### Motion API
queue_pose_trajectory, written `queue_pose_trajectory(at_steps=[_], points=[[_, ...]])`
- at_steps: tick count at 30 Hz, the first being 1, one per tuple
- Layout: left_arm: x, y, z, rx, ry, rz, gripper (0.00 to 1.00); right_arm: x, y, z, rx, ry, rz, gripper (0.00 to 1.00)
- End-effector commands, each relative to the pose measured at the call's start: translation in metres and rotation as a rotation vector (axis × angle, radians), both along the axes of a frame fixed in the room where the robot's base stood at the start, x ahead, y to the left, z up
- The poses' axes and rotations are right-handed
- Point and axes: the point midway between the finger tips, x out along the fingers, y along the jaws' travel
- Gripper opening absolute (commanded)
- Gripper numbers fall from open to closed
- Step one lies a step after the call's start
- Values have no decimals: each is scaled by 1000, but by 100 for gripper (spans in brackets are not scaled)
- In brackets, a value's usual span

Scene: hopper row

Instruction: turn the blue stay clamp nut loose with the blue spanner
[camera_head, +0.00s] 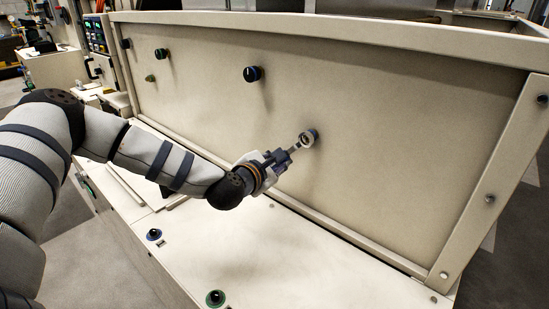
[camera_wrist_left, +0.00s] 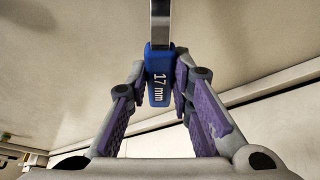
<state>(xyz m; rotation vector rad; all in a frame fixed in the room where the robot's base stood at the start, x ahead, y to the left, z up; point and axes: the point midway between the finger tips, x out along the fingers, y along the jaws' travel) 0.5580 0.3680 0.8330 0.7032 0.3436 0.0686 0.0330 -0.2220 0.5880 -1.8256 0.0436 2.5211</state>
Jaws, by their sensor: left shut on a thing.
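My left gripper (camera_head: 277,159) is shut on the blue spanner, at its blue handle marked "17 mm" (camera_wrist_left: 159,75). Its steel shaft runs up out of the left wrist view (camera_wrist_left: 161,22). In the head view the spanner's steel end (camera_head: 306,139) reaches up and right to a fitting on the big beige panel. A dark bluish edge of that fitting (camera_head: 314,133) shows behind the spanner end, probably the blue stay clamp nut. Whether the spanner end is seated around it or only in front of it, I cannot tell. My right gripper is not in view.
A black knob with a blue edge (camera_head: 253,74) stands out from the panel (camera_head: 400,130) at upper left of the spanner. Smaller fittings (camera_head: 161,54) sit farther left. The ledge below has a blue-ringed knob (camera_head: 154,234) and a green-ringed knob (camera_head: 215,298). The panel right of the spanner is clear.

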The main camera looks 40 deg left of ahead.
Motion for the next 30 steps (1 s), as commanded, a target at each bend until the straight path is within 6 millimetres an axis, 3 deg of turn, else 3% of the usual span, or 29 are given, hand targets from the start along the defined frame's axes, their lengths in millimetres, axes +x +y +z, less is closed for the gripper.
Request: queue_pose_trajectory(at_steps=[11, 22, 30], points=[[1, -2, 5, -3, -8, -6, 0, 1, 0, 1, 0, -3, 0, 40], [-12, 0, 3, -3, -5, -3, 0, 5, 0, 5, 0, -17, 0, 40], [-39, 3, 6, -3, -7, -1, 0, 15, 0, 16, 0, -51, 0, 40]])
